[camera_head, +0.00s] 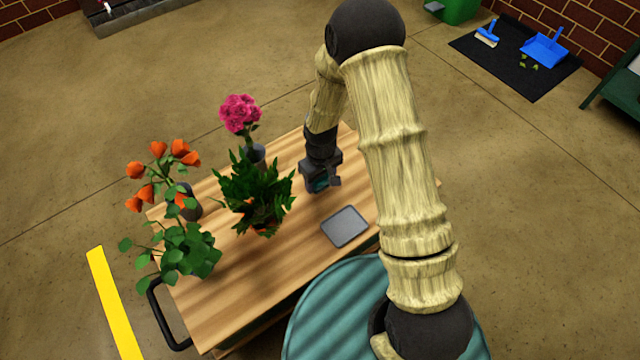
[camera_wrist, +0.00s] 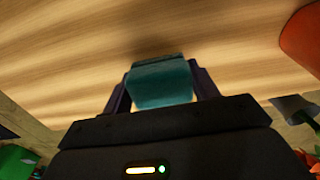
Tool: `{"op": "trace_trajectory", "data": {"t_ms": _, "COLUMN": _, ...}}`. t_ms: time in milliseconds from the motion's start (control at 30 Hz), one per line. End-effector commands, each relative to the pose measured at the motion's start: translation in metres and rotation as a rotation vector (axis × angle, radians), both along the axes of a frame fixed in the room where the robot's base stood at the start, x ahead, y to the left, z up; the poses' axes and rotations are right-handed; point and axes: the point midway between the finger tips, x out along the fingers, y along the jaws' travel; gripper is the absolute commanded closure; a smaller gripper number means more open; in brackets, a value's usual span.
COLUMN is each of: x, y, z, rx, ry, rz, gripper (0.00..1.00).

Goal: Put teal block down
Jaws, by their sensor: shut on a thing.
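The teal block (camera_wrist: 160,84) is held between the two fingers of my gripper (camera_wrist: 162,92) in the wrist view, with the wooden tabletop behind it. In the head view, my gripper (camera_head: 321,186) is over the far right part of the wooden table (camera_head: 215,290), and a bit of the teal block (camera_head: 319,184) shows between its fingers. My gripper is shut on the block. A dark shadow lies on the wood near the block in the wrist view. I cannot tell whether the block touches the tabletop.
A grey tray (camera_head: 344,226) lies on the table in front of my gripper. A leafy green plant (camera_head: 255,195), pink flowers (camera_head: 240,112), orange flowers (camera_head: 158,168) and a broad-leaved plant (camera_head: 188,252) stand to the left. Bare wood lies between them and the tray.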

Motion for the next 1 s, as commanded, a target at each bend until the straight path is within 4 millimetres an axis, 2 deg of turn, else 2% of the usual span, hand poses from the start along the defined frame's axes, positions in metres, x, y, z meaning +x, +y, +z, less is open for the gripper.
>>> {"op": "trace_trajectory", "data": {"t_ms": 33, "x": 0.000, "y": 0.000, "z": -0.012, "rx": -0.001, "ry": 0.001, "rz": 0.000, "gripper": 0.69}}
{"op": "trace_trajectory", "data": {"t_ms": 100, "x": 0.000, "y": 0.000, "z": -0.016, "rx": 0.000, "ry": 0.000, "rz": 0.000, "gripper": 0.69}}
{"op": "trace_trajectory", "data": {"t_ms": 367, "x": 0.000, "y": 0.000, "z": -0.015, "rx": 0.000, "ry": -0.001, "rz": 0.000, "gripper": 0.69}}
{"op": "trace_trajectory", "data": {"t_ms": 633, "x": 0.000, "y": 0.000, "z": -0.021, "rx": 0.000, "ry": 0.000, "rz": 0.000, "gripper": 0.69}}
{"op": "trace_trajectory", "data": {"t_ms": 667, "x": 0.000, "y": 0.000, "z": -0.021, "rx": 0.001, "ry": -0.001, "rz": 0.000, "gripper": 0.37}}
{"op": "trace_trajectory", "data": {"t_ms": 733, "x": 0.000, "y": 0.000, "z": -0.021, "rx": 0.001, "ry": -0.001, "rz": 0.000, "gripper": 0.23}}
{"op": "trace_trajectory", "data": {"t_ms": 767, "x": 0.000, "y": 0.001, "z": -0.022, "rx": 0.000, "ry": 0.000, "rz": 0.000, "gripper": 0.19}}
{"op": "trace_trajectory", "data": {"t_ms": 1000, "x": -0.002, "y": 0.004, "z": -0.023, "rx": 0.003, "ry": 0.004, "rz": 0.004, "gripper": 0.19}}
